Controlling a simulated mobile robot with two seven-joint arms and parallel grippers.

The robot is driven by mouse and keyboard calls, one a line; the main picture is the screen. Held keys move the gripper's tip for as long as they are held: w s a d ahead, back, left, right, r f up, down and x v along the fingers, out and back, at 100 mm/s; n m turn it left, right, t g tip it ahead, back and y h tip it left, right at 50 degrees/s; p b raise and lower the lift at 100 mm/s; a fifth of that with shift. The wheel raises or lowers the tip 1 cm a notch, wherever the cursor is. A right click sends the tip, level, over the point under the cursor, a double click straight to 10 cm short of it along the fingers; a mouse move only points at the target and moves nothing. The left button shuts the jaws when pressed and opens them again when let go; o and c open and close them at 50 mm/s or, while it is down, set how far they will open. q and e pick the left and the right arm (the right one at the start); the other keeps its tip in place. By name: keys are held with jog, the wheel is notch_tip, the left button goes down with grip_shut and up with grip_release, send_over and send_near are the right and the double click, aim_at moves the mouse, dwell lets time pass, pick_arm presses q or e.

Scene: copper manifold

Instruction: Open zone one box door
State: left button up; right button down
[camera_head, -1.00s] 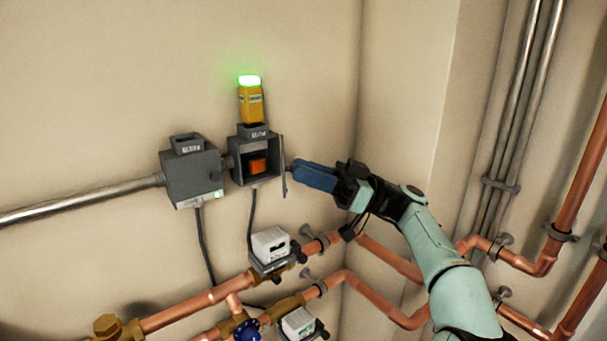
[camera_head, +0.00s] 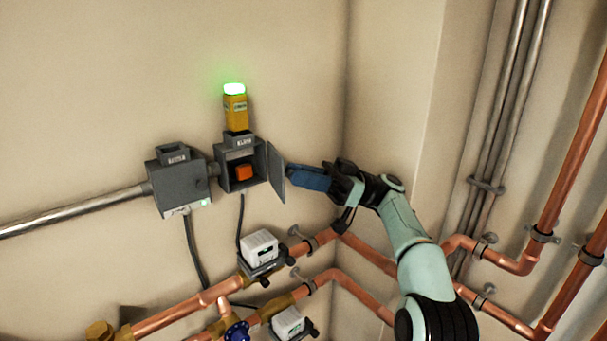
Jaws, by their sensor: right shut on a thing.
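A grey box (camera_head: 224,176) on the wall stands open, with an orange block (camera_head: 244,172) inside. Its grey door (camera_head: 276,172) is swung out at the right side of the box, with its flat face now in view. My right gripper (camera_head: 290,174) has blue fingers and is at the door's outer edge, shut on it; the exact grip point is hard to make out. A yellow device (camera_head: 236,112) with a lit green top stands in the holder above this box. A second grey box (camera_head: 181,184) to the left is shut. The small labels are too blurred to read. My left gripper is not in view.
Copper pipes (camera_head: 180,318) with brass fittings and two white-topped devices (camera_head: 260,246) run below the boxes. A wall corner and vertical pipes (camera_head: 498,130) stand to the right. The wall above is clear.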

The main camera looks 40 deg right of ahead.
jog(key=c, duration=1)
grip_release()
jog(key=shift+a, duration=0.1)
jog(key=shift+c, duration=0.2)
